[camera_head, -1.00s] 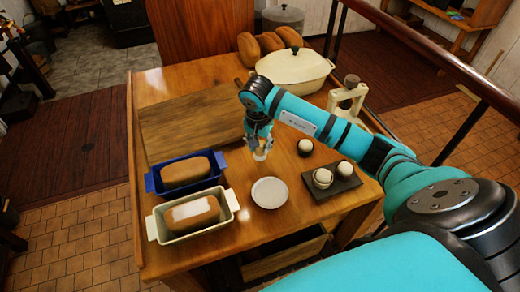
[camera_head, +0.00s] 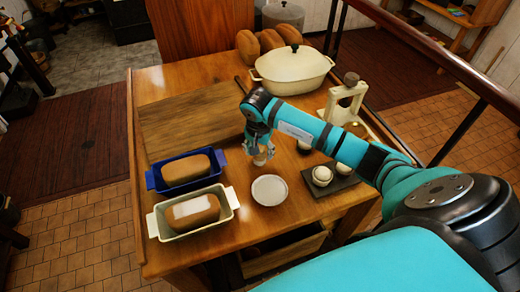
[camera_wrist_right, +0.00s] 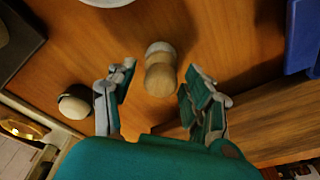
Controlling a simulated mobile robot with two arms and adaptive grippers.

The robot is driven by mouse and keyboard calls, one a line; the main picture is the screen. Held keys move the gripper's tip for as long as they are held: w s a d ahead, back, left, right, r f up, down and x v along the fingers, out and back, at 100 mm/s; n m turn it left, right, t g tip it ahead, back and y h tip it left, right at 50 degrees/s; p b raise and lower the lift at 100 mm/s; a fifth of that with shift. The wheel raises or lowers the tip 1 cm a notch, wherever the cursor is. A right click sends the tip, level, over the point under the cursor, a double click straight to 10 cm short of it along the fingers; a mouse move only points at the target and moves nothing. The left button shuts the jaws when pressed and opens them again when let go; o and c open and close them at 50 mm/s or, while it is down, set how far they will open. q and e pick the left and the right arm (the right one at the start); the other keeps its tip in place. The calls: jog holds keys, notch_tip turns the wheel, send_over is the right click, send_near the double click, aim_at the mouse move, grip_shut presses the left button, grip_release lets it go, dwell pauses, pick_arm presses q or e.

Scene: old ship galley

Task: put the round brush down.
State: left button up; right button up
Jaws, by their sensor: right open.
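The round brush, with a light wooden handle and a whitish end, stands on the wooden table. In the right wrist view the brush (camera_wrist_right: 160,72) is between the spread fingers of my right gripper (camera_wrist_right: 161,78), with a gap on each side. In the head view the brush (camera_head: 260,160) shows just below my right gripper (camera_head: 259,148), left of the table's middle right and above the white saucer (camera_head: 269,190). My right gripper is open and empty. My left gripper is not in view.
A blue loaf pan (camera_head: 150,182) and a cream loaf pan (camera_head: 152,226) stand at left. A dark tray (camera_head: 345,184) with small round pots lies at right, a dark-and-white pot (camera_wrist_right: 75,102) near the gripper. A cutting board (camera_head: 185,122) and lidded casserole (camera_head: 291,70) are farther back.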

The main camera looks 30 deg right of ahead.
aim_at(259, 162)
jog(key=shift+r+p, duration=0.25)
jog(key=shift+p, duration=0.05)
notch_tip(259, 162, up, 12)
jog(key=s+a+b, duration=0.1)
jog(key=b, duration=0.2)
jog(key=shift+s+a+f+b, duration=0.15)
jog(key=shift+a+b, duration=0.05)
jog(key=shift+b, duration=0.2)
jog(key=shift+s+f, duration=0.1)
